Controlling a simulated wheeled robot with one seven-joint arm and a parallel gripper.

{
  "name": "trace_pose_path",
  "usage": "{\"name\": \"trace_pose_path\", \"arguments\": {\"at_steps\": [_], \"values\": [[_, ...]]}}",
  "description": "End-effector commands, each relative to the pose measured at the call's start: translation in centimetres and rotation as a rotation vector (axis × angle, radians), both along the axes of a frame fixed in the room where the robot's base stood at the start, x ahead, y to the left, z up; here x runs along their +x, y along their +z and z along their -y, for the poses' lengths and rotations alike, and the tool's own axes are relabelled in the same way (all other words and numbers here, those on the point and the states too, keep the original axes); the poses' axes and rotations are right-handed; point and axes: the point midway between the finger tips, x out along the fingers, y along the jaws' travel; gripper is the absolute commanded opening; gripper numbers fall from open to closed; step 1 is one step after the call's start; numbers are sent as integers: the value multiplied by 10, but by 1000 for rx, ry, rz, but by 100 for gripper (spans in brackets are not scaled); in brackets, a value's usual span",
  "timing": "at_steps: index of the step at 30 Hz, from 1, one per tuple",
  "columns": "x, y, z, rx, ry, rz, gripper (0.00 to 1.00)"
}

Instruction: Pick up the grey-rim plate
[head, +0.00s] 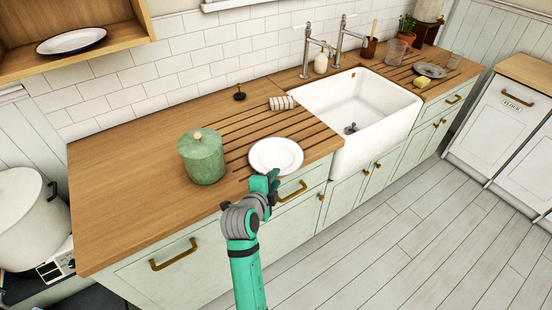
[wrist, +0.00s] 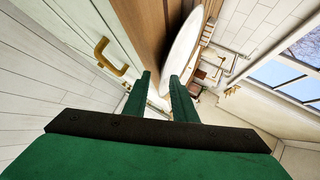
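A white round plate (head: 276,154), with a thin greyish rim, lies flat on the wooden counter near its front edge. In the wrist view the plate (wrist: 187,45) shows nearly edge-on. My gripper (head: 273,178) is at the plate's front rim, over the counter edge. In the wrist view my gripper's two green fingers (wrist: 158,85) stand apart with a gap between them. The plate's near rim lies in line with this gap, beside the right finger. I cannot tell whether a finger touches the plate.
A green lidded pot (head: 202,158) stands left of the plate. A rolled striped cloth (head: 282,103) lies behind it, and a white sink (head: 352,115) is to the right. A dark-rimmed plate (head: 71,41) sits on the upper-left shelf. The counter's left part is clear.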

Motion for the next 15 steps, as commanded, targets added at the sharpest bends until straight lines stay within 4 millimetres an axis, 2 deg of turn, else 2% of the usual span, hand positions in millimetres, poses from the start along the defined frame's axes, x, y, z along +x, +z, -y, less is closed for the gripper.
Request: {"name": "trace_pose_path", "arguments": {"at_steps": [3,11,14,15], "values": [[8,-4,3,-1,-1,1,25],[10,-5,4,-1,-2,0,25],[10,-5,5,-1,-2,0,1],[10,-5,5,-1,-3,0,0]]}}
